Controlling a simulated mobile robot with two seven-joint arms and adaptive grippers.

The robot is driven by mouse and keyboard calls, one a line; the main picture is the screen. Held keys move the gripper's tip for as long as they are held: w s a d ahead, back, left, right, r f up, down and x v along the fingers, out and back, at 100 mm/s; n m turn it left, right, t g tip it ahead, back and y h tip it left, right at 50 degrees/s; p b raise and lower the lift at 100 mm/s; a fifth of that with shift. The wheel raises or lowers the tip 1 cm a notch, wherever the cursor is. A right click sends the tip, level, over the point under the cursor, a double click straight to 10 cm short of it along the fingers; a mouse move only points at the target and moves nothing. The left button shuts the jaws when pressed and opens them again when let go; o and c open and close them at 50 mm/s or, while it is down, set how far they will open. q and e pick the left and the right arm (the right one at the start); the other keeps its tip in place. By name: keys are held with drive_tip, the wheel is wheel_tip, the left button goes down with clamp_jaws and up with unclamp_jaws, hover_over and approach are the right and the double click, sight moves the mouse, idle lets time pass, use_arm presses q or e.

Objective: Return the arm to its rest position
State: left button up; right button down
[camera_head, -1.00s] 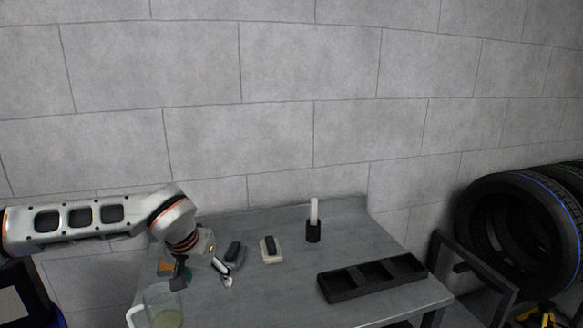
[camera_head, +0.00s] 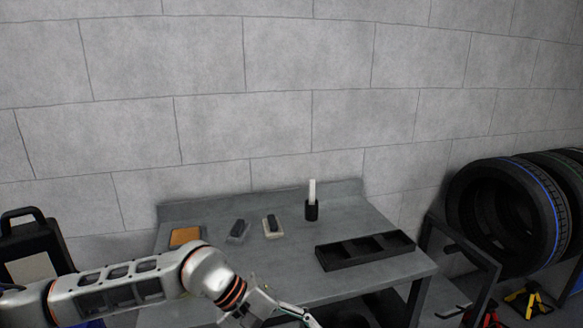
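My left arm comes in low from the left, in front of the grey workbench (camera_head: 215,213). My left gripper (camera_head: 283,314) is at the bottom edge of the picture, near the bench's front side. It is partly cut off; one pale finger shows, and I cannot tell whether it is open or shut. I see nothing held in the part that shows. My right arm and gripper are not in view.
On the bench are an orange-brown pad (camera_head: 186,236), two small blocks with dark tops (camera_head: 238,231) (camera_head: 273,228), a black holder with a white stick (camera_head: 312,209) and a black compartment tray (camera_head: 366,251). Tyres (camera_head: 505,215) stand right; a black case (camera_head: 32,250) stands left.

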use_arm(q)
drive_tip(key=s+d+r+n+t+h, duration=0.2)
drive_tip(key=s+d+r+n+h, duration=0.4)
drive_tip(key=d+r+n+h, duration=0.8)
drive_tip(key=w+a+f+n+t+y, duration=0.2)
drive_tip(key=w+a+f+n+t, duration=0.15)
drive_tip(key=n, duration=0.55)
drive_tip(key=w+a+f+n+t+y, duration=0.1)
drive_tip(key=w+a+f+n+t, duration=0.1)
drive_tip(key=a+n+t, duration=0.5)
drive_tip(key=w+a+f+n+t+y, duration=0.1)
drive_tip(key=a+f+n+t+y, duration=0.1)
drive_tip(key=a+f+n+y, duration=0.6)
drive_tip(key=w+a+f+n+t+y, duration=0.1)
drive_tip(key=a+f+n+t+y, duration=0.15)
drive_tip(key=f+n, duration=0.7)
drive_tip(key=s+a+f+n+g+y, duration=0.5)
drive_tip(key=s+a+f+n+y, duration=0.1)
drive_tip(key=s+a+f+n, duration=0.8)
wheel_tip(320, 180, down, 2)
drive_tip(key=shift+s+f+n+g, duration=0.15)
drive_tip(key=shift+n+g, duration=0.15)
drive_tip(key=shift+n, duration=0.85)
